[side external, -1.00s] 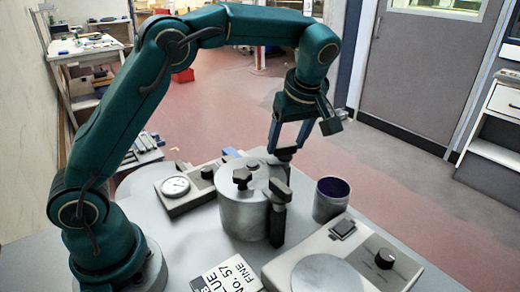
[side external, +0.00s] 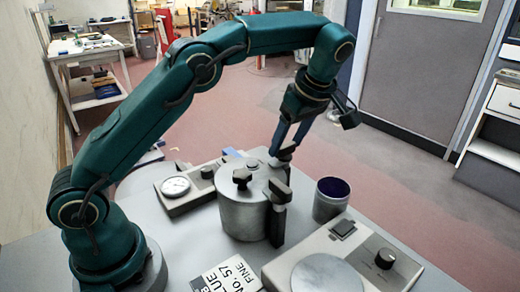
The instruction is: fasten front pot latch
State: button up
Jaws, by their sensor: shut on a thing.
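The grey metal pot (side external: 243,213) stands upright on the table with its lid on. My gripper (side external: 282,154) comes down at a tilt to the far right of the rim. It is shut on a dark latch handle (side external: 287,149) there. The fingers partly hide this handle, and how far it is fastened is unclear.
A dark-lined open can (side external: 331,198) stands close to the pot's right. A grey device with a round plate (side external: 327,275) and black knob is at the near right. A labelled box (side external: 226,276) lies in front.

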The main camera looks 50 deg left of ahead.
aim_at(288, 146)
jog(key=o, duration=1.4)
jog(key=shift+r, duration=0.1)
jog(key=shift+r, duration=1.9)
jog(key=s+a+r, duration=0.2)
jog(key=a, duration=0.1)
jog(key=s+a+r, duration=0.2)
jog(key=a, duration=0.1)
jog(key=s+a+r, duration=0.2)
jog(key=a+r, duration=0.1)
jog(key=a, duration=0.1)
jog(key=shift+w+r, duration=0.1)
